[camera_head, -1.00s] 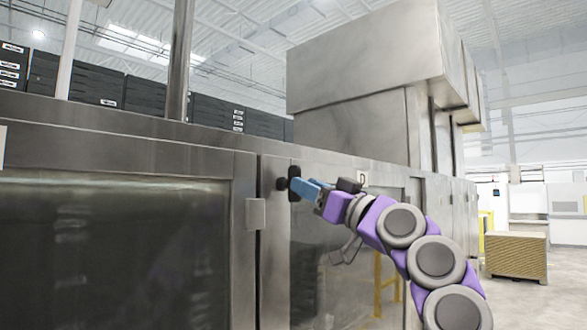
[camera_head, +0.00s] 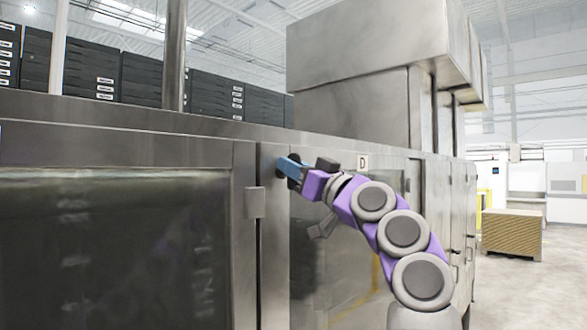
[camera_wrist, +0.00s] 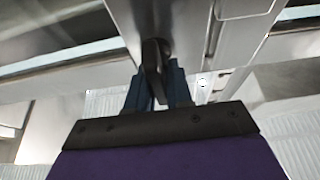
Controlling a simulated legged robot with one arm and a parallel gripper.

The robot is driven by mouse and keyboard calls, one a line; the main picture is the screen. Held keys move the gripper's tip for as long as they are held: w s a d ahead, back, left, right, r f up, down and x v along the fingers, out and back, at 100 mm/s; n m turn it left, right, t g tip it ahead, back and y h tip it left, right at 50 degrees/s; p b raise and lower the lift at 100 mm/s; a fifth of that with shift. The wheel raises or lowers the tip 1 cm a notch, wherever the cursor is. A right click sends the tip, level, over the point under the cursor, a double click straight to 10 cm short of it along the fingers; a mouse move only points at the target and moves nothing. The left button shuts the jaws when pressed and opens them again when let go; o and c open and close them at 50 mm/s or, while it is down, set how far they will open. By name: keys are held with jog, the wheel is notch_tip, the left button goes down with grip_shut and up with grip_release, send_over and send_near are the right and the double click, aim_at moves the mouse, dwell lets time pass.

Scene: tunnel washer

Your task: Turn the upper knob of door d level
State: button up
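The upper knob of door d (camera_head: 293,183) is a dark handle near the top left edge of the door, partly hidden by my gripper in the head view. Door d (camera_head: 345,262) is a steel door with a dark glass pane and a "D" label (camera_head: 362,162). My gripper (camera_head: 287,167) has blue fingers and is at the knob. In the wrist view the dark knob (camera_wrist: 154,54) stands between the two fingers (camera_wrist: 158,82), which lie close against its sides. It looks slightly tilted there. My gripper appears shut on it.
A steel frame and hinge (camera_head: 255,203) stand left of the knob, beside a larger glazed panel (camera_head: 115,250). A steel housing (camera_head: 350,110) rises above. A slatted crate (camera_head: 512,233) stands on open floor at right.

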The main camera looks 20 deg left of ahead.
grip_shut()
